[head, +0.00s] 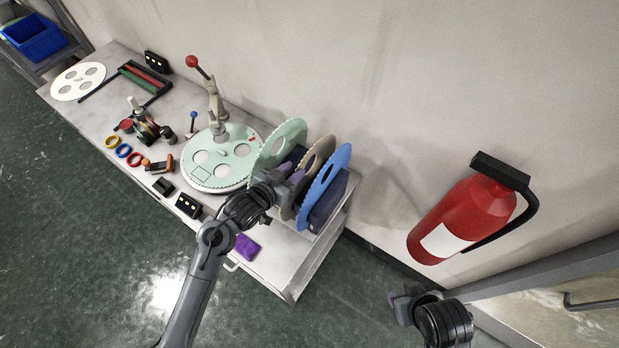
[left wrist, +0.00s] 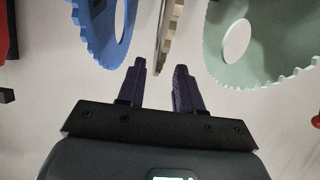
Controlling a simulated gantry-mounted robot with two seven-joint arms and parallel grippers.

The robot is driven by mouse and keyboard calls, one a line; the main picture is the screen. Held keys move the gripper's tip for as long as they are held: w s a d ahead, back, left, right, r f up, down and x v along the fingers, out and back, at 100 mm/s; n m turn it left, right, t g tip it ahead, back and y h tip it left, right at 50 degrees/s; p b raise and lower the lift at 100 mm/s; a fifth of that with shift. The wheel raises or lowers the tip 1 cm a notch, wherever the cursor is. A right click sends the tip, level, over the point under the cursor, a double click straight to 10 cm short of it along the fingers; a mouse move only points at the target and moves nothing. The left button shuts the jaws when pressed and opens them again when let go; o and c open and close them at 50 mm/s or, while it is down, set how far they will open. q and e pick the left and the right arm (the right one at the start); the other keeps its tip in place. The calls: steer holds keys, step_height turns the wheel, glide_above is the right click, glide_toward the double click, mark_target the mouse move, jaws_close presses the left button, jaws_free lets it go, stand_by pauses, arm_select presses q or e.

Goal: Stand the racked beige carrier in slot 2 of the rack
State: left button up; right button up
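The beige carrier (head: 318,152) stands on edge, with a toothed rim, between a mint green carrier (head: 284,136) and a blue carrier (head: 326,186). The dark rack (head: 326,207) is mostly hidden under the carriers and my arm, so I cannot tell the slots. My left gripper (head: 289,179) is in front of the beige carrier. In the left wrist view, its purple fingers (left wrist: 162,72) are apart, with the beige carrier's edge (left wrist: 167,35) lined up at the gap between the tips, not clamped. My right gripper (head: 398,302) hangs at the lower right, away from the table; its opening is unclear.
A mint plate (head: 202,168) lies under a lever fixture (head: 215,105) left of the rack. Colored rings (head: 123,150), small tools and a purple pad (head: 246,247) lie on the table. The wall is close behind. A red extinguisher (head: 465,212) hangs at right.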

mark_target(298, 168)
arm_select(q)
steer(key=shift+x, duration=1.85)
steer(key=shift+d, duration=0.15)
steer(key=shift+s, duration=0.1)
jaws_close()
steer(key=shift+r, duration=0.15)
